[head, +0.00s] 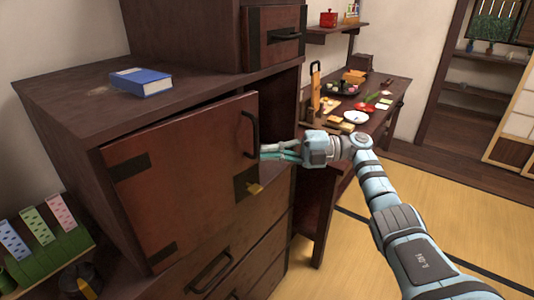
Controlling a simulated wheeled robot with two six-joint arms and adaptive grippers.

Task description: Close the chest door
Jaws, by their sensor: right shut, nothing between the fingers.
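The chest (75,95) is dark brown wood and fills the left and middle of the head view. Its reddish-brown door (195,165) stands ajar, hinged at the left, with a dark gap along the top and right edge. My left gripper is not in view.
A blue book (140,82) lies on the chest top. Drawers (215,270) sit below the door. A side table (390,88) with food and dishes stands behind my right arm. Patterned boxes (35,225) are at the lower left. The tatami floor (450,210) at the right is clear.

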